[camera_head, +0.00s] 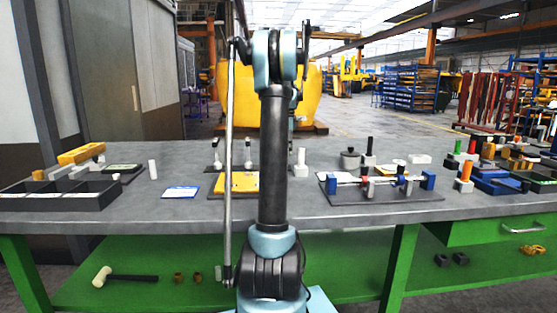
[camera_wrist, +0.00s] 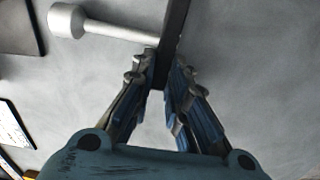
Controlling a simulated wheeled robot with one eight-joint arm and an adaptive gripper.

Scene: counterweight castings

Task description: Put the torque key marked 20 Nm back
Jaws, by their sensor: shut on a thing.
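In the wrist view my gripper (camera_wrist: 163,75) is shut on the dark bar of what looks like a T-handled torque key (camera_wrist: 115,30). A pale grey shaft runs left from near the bar to a wider round end. No 20 Nm marking is readable. In the head view my own arm hides the gripper and the held key. Two similar dark-topped upright pieces, one on the left (camera_head: 217,155) and one on the right (camera_head: 249,155), stand behind a yellow plate (camera_head: 235,183). A pale upright piece (camera_head: 299,162) stands right of my arm.
A dark divided tray (camera_head: 62,204) lies at the left of the grey bench (camera_head: 330,214), with a blue-edged card (camera_head: 180,192) to its right. A fixture with blue blocks (camera_head: 427,180) and crowded coloured parts (camera_head: 490,176) occupy the right. A mallet (camera_head: 125,276) lies on the lower shelf.

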